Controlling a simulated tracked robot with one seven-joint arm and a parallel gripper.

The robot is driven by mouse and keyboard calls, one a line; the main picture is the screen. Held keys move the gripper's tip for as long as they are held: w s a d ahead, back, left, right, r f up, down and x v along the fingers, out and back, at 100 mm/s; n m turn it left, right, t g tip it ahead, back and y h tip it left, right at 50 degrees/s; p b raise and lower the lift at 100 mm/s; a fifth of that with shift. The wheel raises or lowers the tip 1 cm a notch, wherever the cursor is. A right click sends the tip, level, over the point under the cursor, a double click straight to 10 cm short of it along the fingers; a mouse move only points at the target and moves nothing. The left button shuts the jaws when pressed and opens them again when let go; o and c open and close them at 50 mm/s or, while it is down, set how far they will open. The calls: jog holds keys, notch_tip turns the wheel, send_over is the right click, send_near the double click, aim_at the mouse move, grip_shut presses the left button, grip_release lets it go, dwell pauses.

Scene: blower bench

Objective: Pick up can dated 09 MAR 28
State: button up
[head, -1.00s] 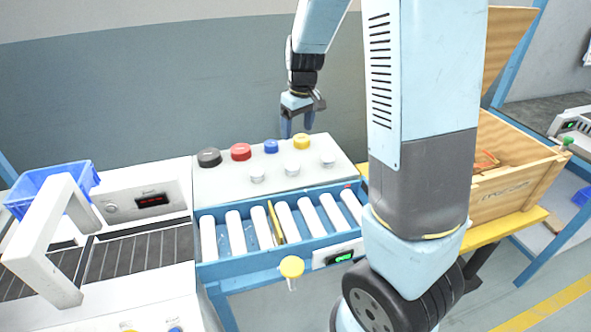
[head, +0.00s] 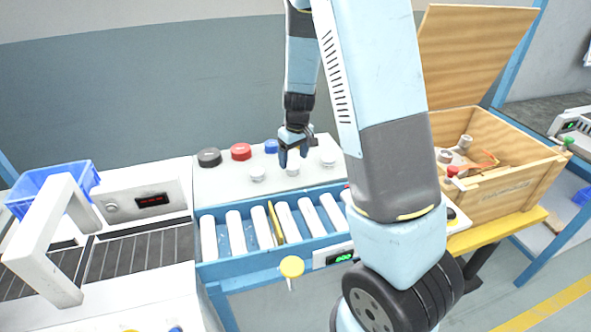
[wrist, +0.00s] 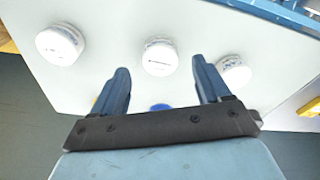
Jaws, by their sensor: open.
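Three small white cans stand in a row on the white bench top: a left one (head: 257,174), a middle one (head: 292,170) and a right one (head: 328,161). Their lids bear faint dark print, too small to read as dates. The wrist view shows the same row, with one can (wrist: 60,44) at left, one in the centre (wrist: 160,57) and one at right (wrist: 234,71). My gripper (head: 291,158) is open and empty, just above and behind the middle can. In the wrist view the middle can lies just beyond the gap between my fingertips (wrist: 160,70).
Black (head: 209,157), red (head: 241,152) and blue (head: 271,146) round caps stand behind the cans. A roller conveyor (head: 237,232) runs in front. A blue bin (head: 70,182) is at left, an open wooden crate (head: 500,190) at right.

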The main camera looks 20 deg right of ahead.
aim_at(292, 169)
jog(key=shift+w+a+f, duration=0.1)
jog(key=shift+f, duration=0.65)
jog(key=shift+w+a+f, duration=0.1)
jog(key=shift+f, duration=0.6)
jog(key=shift+c, duration=0.3)
jog(key=c, duration=1.1)
